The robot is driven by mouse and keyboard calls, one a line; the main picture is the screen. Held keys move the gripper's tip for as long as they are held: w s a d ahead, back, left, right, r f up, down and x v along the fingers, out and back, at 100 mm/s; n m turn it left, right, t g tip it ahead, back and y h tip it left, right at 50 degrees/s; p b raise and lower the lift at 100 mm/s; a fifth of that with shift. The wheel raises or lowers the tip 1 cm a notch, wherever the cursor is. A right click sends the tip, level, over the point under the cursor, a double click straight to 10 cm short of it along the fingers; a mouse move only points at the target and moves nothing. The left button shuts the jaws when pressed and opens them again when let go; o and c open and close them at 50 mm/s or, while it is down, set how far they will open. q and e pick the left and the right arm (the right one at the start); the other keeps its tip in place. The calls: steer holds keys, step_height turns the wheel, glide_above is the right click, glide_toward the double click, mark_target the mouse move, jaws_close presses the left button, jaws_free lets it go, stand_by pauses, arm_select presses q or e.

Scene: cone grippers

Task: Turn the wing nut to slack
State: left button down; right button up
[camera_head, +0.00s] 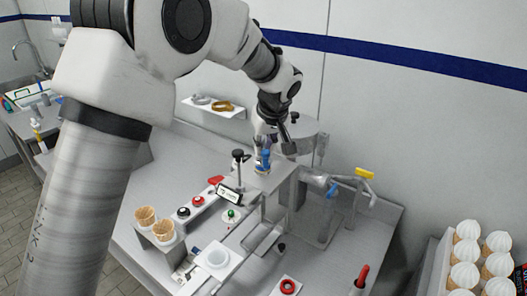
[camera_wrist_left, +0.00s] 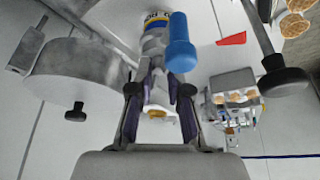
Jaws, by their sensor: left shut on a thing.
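My left gripper (camera_head: 266,138) reaches down from the upper right part of my arm to the metal machine in the middle of the bench. In the left wrist view its dark fingers (camera_wrist_left: 160,98) are closed around a pale grey part (camera_wrist_left: 157,82), which I cannot clearly make out as the wing nut. A blue rounded handle (camera_wrist_left: 180,45) shows just beyond the fingertips. Behind it is a blue and yellow labelled piece (camera_wrist_left: 156,18); blue and yellow (camera_head: 262,162) also show below the gripper in the head view. My right gripper is not in view.
A black-knobbed post (camera_head: 239,156) stands close left of the gripper. A round metal drum (camera_wrist_left: 75,75) is beside it. Cones (camera_head: 146,217) stand front left, and white-topped cones (camera_head: 467,252) front right.

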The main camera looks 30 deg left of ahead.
arm_select(q)
steer(key=shift+d+f+n+g+y, duration=0.1)
steer(key=shift+f+n+g+y, duration=0.15)
steer(key=shift+n, duration=0.75)
steer(key=n, duration=0.1)
steer(key=n+g, duration=0.1)
steer(key=shift+w+r+n+y, duration=0.1)
steer(key=shift+w+n+y, duration=0.05)
steer(key=shift+n+y, duration=0.15)
steer(key=n+g+p, duration=0.2)
steer(key=n, duration=0.2)
steer(key=shift+w+n+g+p, duration=0.2)
steer(key=shift+n+g+p, duration=0.2)
steer(key=shift+n, duration=0.9)
steer(key=c, duration=1.2)
jaws_free()
steer(key=shift+o, duration=0.5)
steer(key=shift+a, duration=0.2)
steer(key=shift+w, duration=0.1)
